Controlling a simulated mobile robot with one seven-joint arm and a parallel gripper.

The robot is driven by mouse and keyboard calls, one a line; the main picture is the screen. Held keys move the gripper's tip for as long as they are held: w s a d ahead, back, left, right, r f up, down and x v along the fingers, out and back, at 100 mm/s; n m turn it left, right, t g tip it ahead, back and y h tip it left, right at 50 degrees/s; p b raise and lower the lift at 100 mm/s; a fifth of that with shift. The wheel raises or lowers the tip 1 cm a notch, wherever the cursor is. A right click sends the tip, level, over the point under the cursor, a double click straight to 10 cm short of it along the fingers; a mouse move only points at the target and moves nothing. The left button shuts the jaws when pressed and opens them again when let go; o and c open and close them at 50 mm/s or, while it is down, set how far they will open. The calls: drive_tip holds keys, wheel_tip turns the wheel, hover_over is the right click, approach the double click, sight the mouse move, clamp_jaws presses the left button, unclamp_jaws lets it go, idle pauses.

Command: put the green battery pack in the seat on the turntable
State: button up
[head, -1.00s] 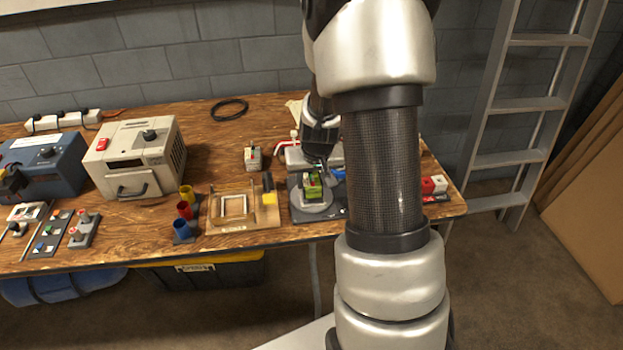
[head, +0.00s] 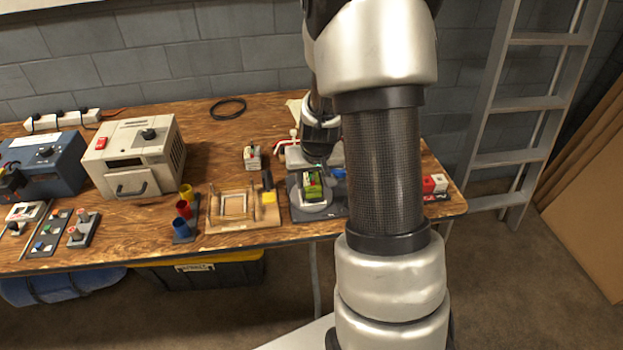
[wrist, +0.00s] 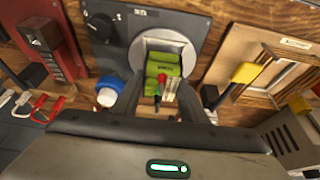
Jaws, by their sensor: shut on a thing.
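The green battery pack (head: 314,186) is at the grey round turntable (head: 318,210) on its dark base plate, near the bench's front edge. In the wrist view the green pack (wrist: 165,66) lies over the pale turntable disc (wrist: 143,47), with red and pale parts toward me. My gripper (wrist: 160,93) is shut on the pack, its dark fingers either side of the near end. In the head view the fingers are mostly hidden behind my arm and the pack. The seat is largely covered by the pack; I cannot tell whether the pack is fully down in it.
A blue knob (head: 339,174) stands right beside the turntable. A wooden frame fixture (head: 213,217) with a yellow-ended handle (head: 269,198) is to the left. Red and white blocks (head: 434,184) lie at the right. Bare bench (head: 215,145) shows at the back.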

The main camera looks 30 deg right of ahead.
drive_tip(key=shift+f+b, duration=0.6)
drive_tip(key=shift+b, duration=0.05)
idle(0.7)
drive_tip(key=o, duration=1.5)
drive_tip(key=shift+c, duration=0.2)
drive_tip(key=shift+r+p, duration=2.5)
drive_tip(key=shift+r, duration=1)
